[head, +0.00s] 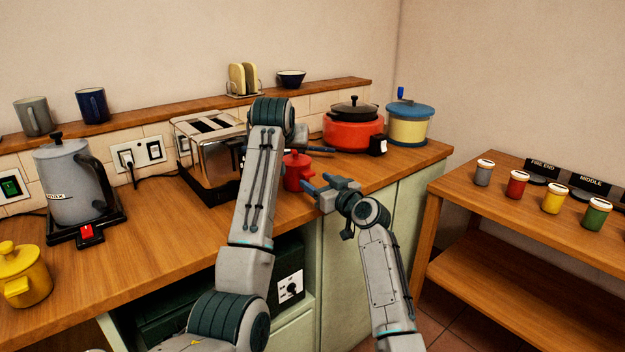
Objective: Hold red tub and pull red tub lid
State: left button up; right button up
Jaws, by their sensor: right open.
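The red tub (292,178) stands on the wooden counter, right of the toaster, partly hidden behind my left arm. Its red lid (297,159) with a small knob is on top. My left gripper (322,150) is just above and to the right of the lid; only a bit of its blue fingers shows, so its opening is unclear. My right gripper (315,184) is open, its blue fingers beside the right side of the tub near the counter's front edge. I cannot tell whether it touches the tub.
A chrome toaster (208,158) stands left of the tub. A red cooker (352,133) and a yellow-and-blue canister (408,125) stand behind to the right. A grey kettle (70,185) and a yellow tub (22,275) are at left. A side table (520,215) holds several jars.

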aim_at(300, 176)
jog(key=shift+x, duration=1.8)
grip_shut()
